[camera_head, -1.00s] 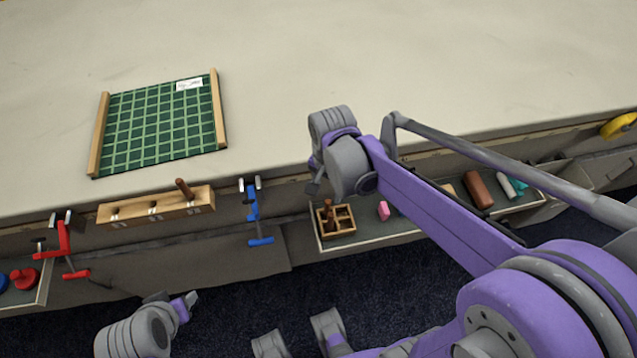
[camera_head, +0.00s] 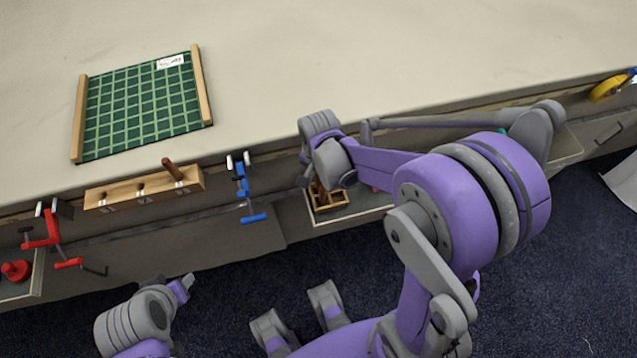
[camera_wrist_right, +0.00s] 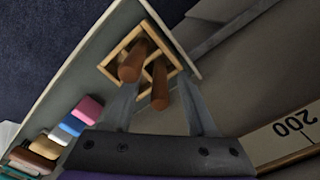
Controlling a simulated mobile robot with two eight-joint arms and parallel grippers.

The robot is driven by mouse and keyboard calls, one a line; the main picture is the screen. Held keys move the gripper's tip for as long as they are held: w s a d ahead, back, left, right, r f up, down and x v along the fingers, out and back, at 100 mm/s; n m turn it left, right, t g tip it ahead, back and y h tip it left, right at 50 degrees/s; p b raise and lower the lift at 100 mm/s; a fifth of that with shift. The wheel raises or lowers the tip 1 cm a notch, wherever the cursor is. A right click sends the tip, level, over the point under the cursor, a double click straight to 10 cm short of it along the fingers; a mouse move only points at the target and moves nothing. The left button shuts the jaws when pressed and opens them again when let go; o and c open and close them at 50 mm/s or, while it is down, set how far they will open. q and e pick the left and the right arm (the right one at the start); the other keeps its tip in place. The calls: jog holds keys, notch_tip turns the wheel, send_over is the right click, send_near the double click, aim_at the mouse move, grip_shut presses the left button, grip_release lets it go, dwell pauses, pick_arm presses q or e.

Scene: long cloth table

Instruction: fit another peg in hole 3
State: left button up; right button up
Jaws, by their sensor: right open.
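The wooden peg block (camera_head: 140,192) is on the table's front edge. A brown peg (camera_head: 172,169) stands at its right end, leaning in the picture; I cannot read hole numbers. A divided wooden box (camera_head: 333,202) sits in the tray below the edge, partly hidden by my right arm. The right wrist view shows two brown pegs in it, one (camera_wrist_right: 132,65) at left and one (camera_wrist_right: 160,88) at right. My right gripper (camera_wrist_right: 157,88) is open above the box, its fingers on either side of the pegs. My left gripper (camera_head: 185,287) is low at left, its jaws unclear.
A blue clamp (camera_head: 242,185) hangs between block and box, and a red clamp (camera_head: 45,235) left of the block. A green gridded board (camera_head: 145,105) lies on the table. Pink, blue and other coloured blocks (camera_wrist_right: 88,108) lie beside the box. The tabletop at right is clear.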

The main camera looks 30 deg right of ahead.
grip_shut()
dwell(0.4)
